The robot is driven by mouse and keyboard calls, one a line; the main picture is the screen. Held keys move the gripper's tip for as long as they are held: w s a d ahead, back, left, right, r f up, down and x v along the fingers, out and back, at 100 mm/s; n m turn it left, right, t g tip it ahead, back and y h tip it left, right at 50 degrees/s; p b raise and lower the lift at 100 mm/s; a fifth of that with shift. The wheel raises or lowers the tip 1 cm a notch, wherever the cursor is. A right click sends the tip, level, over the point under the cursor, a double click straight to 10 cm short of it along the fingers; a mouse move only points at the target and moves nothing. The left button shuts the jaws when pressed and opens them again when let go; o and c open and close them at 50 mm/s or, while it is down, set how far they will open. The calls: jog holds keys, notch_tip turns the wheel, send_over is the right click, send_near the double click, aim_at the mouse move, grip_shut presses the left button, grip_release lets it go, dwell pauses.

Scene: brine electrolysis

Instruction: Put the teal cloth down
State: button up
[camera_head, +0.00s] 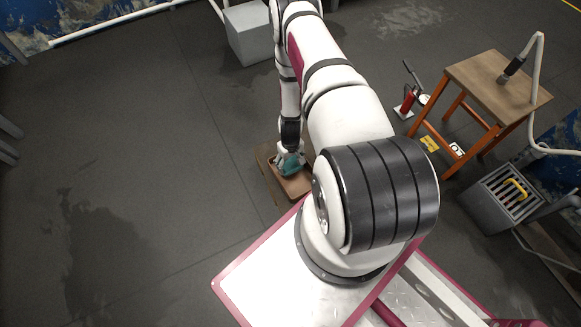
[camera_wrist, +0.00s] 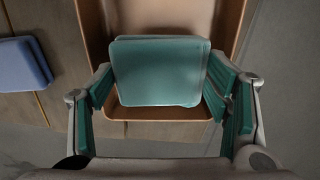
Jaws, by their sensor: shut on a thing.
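The teal cloth (camera_wrist: 158,72) is a folded, rounded rectangle between the two fingers of my gripper (camera_wrist: 160,92) in the wrist view. My gripper is shut on it, with teal finger pads at its left and right sides. In the head view the cloth (camera_head: 291,163) shows as a small teal patch at the end of my arm. Below it is a brown tray (camera_wrist: 122,113) with a raised rim. I cannot tell whether the cloth touches the tray floor.
A folded blue cloth (camera_wrist: 22,62) lies on the wooden top left of the tray. In the head view a wooden table (camera_head: 490,80) stands at right, with a red extinguisher-like object (camera_head: 407,101) nearby. A grey bin (camera_head: 497,198) stands at lower right. The floor at left is clear.

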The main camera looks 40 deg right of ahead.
aim_at(291, 163)
jog(key=shift+f+b, duration=0.45)
jog(key=shift+f, duration=1)
jog(key=shift+f, duration=0.2)
jog(key=o, duration=0.8)
jog(key=shift+o, duration=0.2)
jog(key=shift+r, duration=0.1)
